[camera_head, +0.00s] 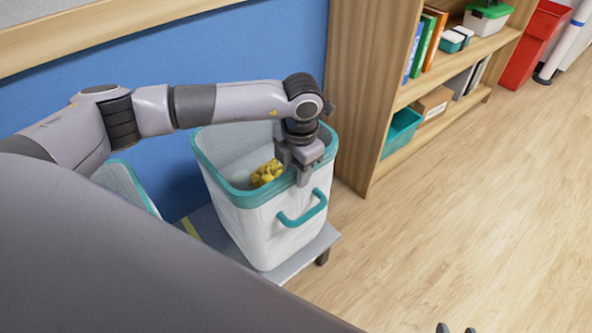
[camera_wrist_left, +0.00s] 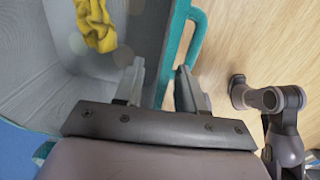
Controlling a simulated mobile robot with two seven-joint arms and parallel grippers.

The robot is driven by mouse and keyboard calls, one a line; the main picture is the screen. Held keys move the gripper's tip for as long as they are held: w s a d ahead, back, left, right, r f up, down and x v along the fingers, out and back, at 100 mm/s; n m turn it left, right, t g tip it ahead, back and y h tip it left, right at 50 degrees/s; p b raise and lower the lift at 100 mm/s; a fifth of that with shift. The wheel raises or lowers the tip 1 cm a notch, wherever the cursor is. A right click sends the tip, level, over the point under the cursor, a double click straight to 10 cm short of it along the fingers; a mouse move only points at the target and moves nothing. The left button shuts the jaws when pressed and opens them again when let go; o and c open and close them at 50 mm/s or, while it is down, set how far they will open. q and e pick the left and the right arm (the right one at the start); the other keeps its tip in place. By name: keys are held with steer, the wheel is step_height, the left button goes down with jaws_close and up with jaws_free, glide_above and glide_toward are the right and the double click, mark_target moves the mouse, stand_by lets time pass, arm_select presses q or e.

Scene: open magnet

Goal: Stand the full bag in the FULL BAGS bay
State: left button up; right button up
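A white bag (camera_head: 268,225) with a teal rim and a teal front handle (camera_head: 303,208) stands upright on a low grey platform. A crumpled yellow item (camera_head: 267,173) lies inside it and also shows in the left wrist view (camera_wrist_left: 96,25). My left gripper (camera_head: 303,176) points down at the bag's right rim. In the left wrist view its fingers (camera_wrist_left: 160,68) are apart, with the teal rim (camera_wrist_left: 170,55) running between them. My right gripper (camera_head: 456,328) shows only its two separated fingertips at the bottom edge. No FULL BAGS label is readable.
A second teal-rimmed bag (camera_head: 126,184) stands to the left, mostly hidden by my arm. The platform (camera_head: 312,250) has a yellow stripe (camera_head: 190,228). A wooden shelf (camera_head: 350,100) stands close on the right, against the blue wall (camera_head: 270,50). The wooden floor (camera_head: 480,190) is clear.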

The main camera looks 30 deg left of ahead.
arm_select(q)
step_height(320, 180, up, 11)
steer(key=p, duration=0.2)
steer(key=s+d+f+m+g+h, duration=0.15)
steer(key=s+d+h, duration=0.3)
steer(key=d, duration=0.45)
steer(key=s+d+f+g+h, duration=0.2)
steer(key=s+d+h, duration=0.25)
steer(key=d, duration=0.35)
steer(key=s+d+r+n+t+h, duration=0.3)
steer(key=d+r+n+t+h, duration=0.1)
steer(key=d+r+n+h, duration=0.7)
steer(key=w+a+f+n+t+y, duration=0.3)
steer(key=a+f+n+t+y, duration=0.2)
steer(key=a+n+t, duration=0.4)
steer(key=w+a+f+n+t+y, duration=0.3)
steer(key=a+f+n+t+y, duration=0.3)
steer(key=n, duration=0.6)
steer(key=s+a+f+n+g+y, duration=0.2)
steer(key=s+a+f+n, duration=0.1)
steer(key=s+f, duration=0.2)
steer(key=s+a+f+n+g+y, duration=0.3)
steer(key=s+a+f+n, duration=0.1)
steer(key=f, duration=0.5)
steer(key=shift+s+a+f, duration=0.25)
steer(key=shift+s, duration=0.5)
arm_select(e)
steer(key=shift+s+d+f+h, duration=0.35)
steer(key=shift+s+d, duration=0.1)
steer(key=shift+d, duration=0.25)
